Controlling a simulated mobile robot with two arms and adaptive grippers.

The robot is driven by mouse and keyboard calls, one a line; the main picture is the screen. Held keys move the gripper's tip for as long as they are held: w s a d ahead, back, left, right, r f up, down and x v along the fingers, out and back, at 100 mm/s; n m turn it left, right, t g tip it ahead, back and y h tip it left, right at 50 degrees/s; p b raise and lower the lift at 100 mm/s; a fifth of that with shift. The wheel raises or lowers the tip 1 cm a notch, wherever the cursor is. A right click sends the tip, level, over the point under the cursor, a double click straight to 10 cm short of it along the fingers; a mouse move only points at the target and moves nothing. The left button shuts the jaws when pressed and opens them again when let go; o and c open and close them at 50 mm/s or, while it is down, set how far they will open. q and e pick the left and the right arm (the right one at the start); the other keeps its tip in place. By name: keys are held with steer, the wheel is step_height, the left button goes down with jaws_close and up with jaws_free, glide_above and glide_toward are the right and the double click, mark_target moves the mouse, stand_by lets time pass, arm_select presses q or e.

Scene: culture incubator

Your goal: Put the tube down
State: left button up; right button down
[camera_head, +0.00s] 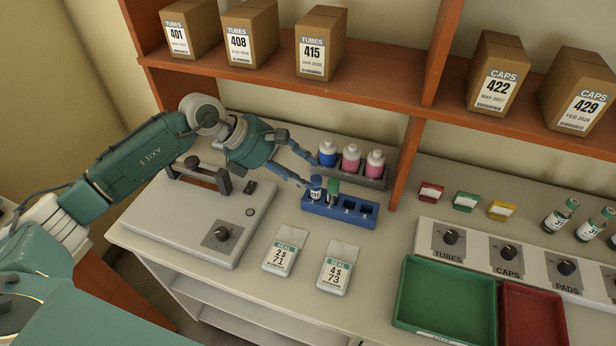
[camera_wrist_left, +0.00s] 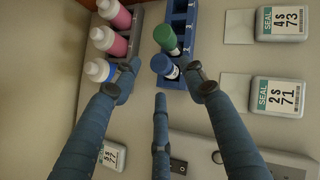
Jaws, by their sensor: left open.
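The blue tube rack (camera_head: 350,215) stands on the bench, also visible in the left wrist view (camera_wrist_left: 190,35). A blue-capped tube (camera_head: 316,188) stands in its left end, with a green-capped tube (camera_head: 333,187) beside it. In the left wrist view the blue-capped tube (camera_wrist_left: 163,64) is between the spread fingers, and the green-capped tube (camera_wrist_left: 166,38) is just beyond. My left gripper (camera_head: 311,173) is open around the blue-capped tube, with gaps visible to its fingers. The rack's right-hand slots look empty. The lower parts of both tubes are hidden in the rack.
Behind the rack a grey holder (camera_head: 372,183) carries blue and pink bottles. A device with a knob (camera_head: 222,233) stands left. Two seal packs (camera_head: 282,255) (camera_head: 335,274) lie in front. A green tray (camera_head: 445,300) and a red tray (camera_head: 533,318) are right.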

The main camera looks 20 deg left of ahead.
arm_select(q)
steer(key=b+v, duration=0.2)
steer(key=v, duration=0.7)
